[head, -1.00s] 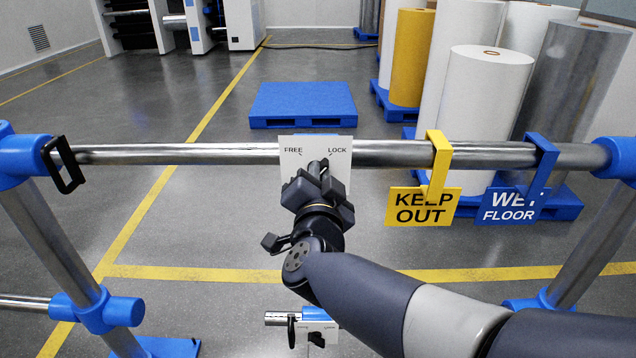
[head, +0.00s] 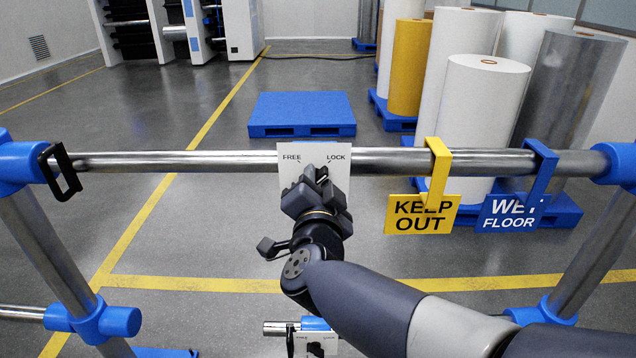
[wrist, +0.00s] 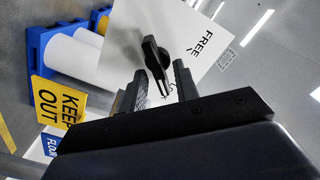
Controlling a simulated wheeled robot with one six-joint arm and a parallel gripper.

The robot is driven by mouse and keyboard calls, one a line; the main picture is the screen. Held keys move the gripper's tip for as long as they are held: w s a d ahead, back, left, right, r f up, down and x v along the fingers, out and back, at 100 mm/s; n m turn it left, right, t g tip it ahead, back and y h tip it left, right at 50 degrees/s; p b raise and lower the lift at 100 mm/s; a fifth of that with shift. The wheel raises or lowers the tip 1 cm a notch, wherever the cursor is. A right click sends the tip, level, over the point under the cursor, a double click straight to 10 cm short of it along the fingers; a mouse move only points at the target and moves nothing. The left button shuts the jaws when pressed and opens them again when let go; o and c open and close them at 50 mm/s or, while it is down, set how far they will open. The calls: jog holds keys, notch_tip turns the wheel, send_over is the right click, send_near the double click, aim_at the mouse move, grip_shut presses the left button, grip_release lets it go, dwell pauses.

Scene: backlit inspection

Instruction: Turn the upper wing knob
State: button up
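The upper wing knob (wrist: 153,58) is black and sits on a white plate (head: 287,180) marked FREE on the left and LOCK on the right. The plate is on the long metal rail. In the wrist view one end of the wing lies near the partly hidden LOCK label, and the knob seems turned to that side. My gripper (head: 318,177) is in front of the plate and covers most of the knob. In the wrist view my gripper (wrist: 158,88) is open, with the near end of the wing between its fingertips and gaps visible beside it.
The metal rail (head: 220,160) spans the view. A yellow KEEP OUT sign (head: 422,214) and a blue WET FLOOR sign (head: 508,213) hang on it to the right. A black handle (head: 62,172) is at the left. A lower wing knob (head: 315,349) shows at the bottom edge.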

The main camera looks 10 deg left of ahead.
jog(key=v, duration=1.1)
jog(key=shift+p, duration=0.35)
jog(key=shift+w, duration=0.15)
jog(key=x, duration=1)
jog(key=shift+w+a+b, duration=0.1)
jog(key=shift+w+b, duration=0.25)
jog(key=shift+s, duration=0.15)
